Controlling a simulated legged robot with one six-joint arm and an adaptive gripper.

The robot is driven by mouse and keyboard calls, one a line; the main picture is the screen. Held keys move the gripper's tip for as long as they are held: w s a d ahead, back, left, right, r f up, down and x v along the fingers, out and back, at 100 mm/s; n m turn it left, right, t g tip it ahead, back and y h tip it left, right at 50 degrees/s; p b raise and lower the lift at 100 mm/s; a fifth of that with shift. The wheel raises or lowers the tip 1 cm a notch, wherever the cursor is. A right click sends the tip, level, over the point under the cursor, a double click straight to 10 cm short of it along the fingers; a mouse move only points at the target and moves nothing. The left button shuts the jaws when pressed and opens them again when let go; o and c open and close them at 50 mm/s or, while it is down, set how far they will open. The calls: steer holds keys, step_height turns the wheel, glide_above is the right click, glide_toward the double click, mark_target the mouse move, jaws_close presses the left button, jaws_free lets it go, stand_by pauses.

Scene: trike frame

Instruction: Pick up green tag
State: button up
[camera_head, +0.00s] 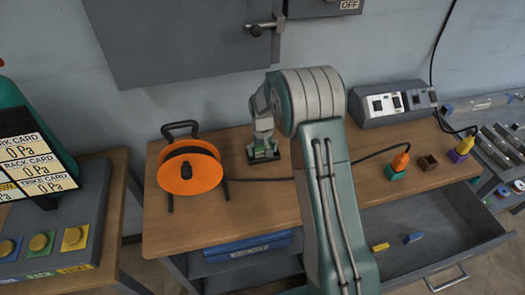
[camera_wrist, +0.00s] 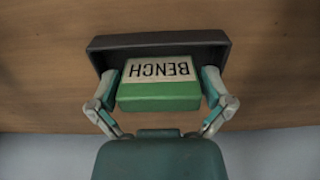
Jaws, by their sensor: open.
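The green tag (camera_wrist: 158,97) shows in the wrist view, with a pale face lettered BENCH, upside down in the picture. It sits in or against a dark holder (camera_wrist: 158,41) on the wooden bench. My gripper (camera_wrist: 160,92) has one finger on each side of the tag, close to its sides; I cannot tell whether they touch it. In the head view my gripper (camera_head: 263,150) points down at the bench top, over the dark holder (camera_head: 264,160), and mostly hides the tag.
An orange cable reel (camera_head: 190,172) stands on the bench (camera_head: 240,208) to the left. Orange (camera_head: 400,161) and yellow (camera_head: 464,145) plugs stand at the right, near a grey switch box (camera_head: 398,102). An open drawer (camera_head: 450,225) juts out at the front right.

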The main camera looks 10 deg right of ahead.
steer(key=c, duration=0.8)
steer(key=shift+r, duration=0.15)
steer(key=shift+r, duration=0.3)
step_height(320, 180, up, 2)
steer(key=shift+r, duration=0.15)
steer(key=s+r, duration=0.3)
steer(key=s, duration=0.1)
steer(key=s+r, duration=0.3)
steer(key=s, duration=0.2)
steer(key=s+r, duration=0.3)
steer(key=s, duration=0.2)
steer(key=shift+a+r, duration=0.1)
steer(key=shift+r, duration=0.25)
